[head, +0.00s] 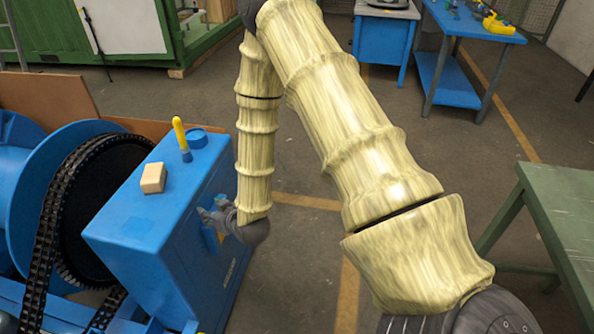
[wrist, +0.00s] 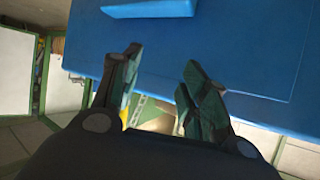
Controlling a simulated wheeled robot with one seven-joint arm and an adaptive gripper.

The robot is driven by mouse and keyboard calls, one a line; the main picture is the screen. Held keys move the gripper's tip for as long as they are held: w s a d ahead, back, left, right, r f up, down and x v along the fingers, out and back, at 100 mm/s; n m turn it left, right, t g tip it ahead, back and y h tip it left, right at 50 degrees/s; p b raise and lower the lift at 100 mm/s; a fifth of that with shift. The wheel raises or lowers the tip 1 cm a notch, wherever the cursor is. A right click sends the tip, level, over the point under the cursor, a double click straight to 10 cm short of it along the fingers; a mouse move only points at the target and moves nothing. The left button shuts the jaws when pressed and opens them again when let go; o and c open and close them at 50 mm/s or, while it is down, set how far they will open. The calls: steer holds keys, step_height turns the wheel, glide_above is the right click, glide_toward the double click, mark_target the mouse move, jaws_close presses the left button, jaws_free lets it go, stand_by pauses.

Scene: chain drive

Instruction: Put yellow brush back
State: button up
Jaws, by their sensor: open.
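A yellow-handled item that looks like the yellow brush (head: 181,136) stands upright on top of the blue housing (head: 120,223), its lower end dark blue. I cannot make out bristles. My gripper (head: 207,214) is at the housing's right side face, below and right of the brush and apart from it. In the wrist view my gripper (wrist: 158,72) has its two fingers spread, with nothing held between them. The blue housing (wrist: 230,50) fills the upper part of that view.
A pale block (head: 153,178) and a round blue cap (head: 197,138) are on the housing top. A black chain and wheel (head: 95,205) stand at its left. A green table (head: 565,205) is at right, and a blue workbench (head: 470,22) is at the back. Open floor lies between.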

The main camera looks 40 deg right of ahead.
steer(key=s+a+f+g, duration=0.1)
steer(key=s+f+g, duration=0.3)
steer(key=s+f, duration=0.55)
steer(key=s+a+f+g, duration=0.1)
steer(key=s+f+g, duration=0.35)
steer(key=s, duration=0.85)
steer(key=s+f+g, duration=0.2)
steer(key=s, duration=0.7)
steer(key=s+d+f+m+g+h, duration=0.1)
steer(key=s+f+g, duration=0.1)
steer(key=s, duration=0.6)
steer(key=shift+s+d+f, duration=0.25)
steer(key=shift+s+f, duration=0.15)
steer(key=shift+f, duration=0.25)
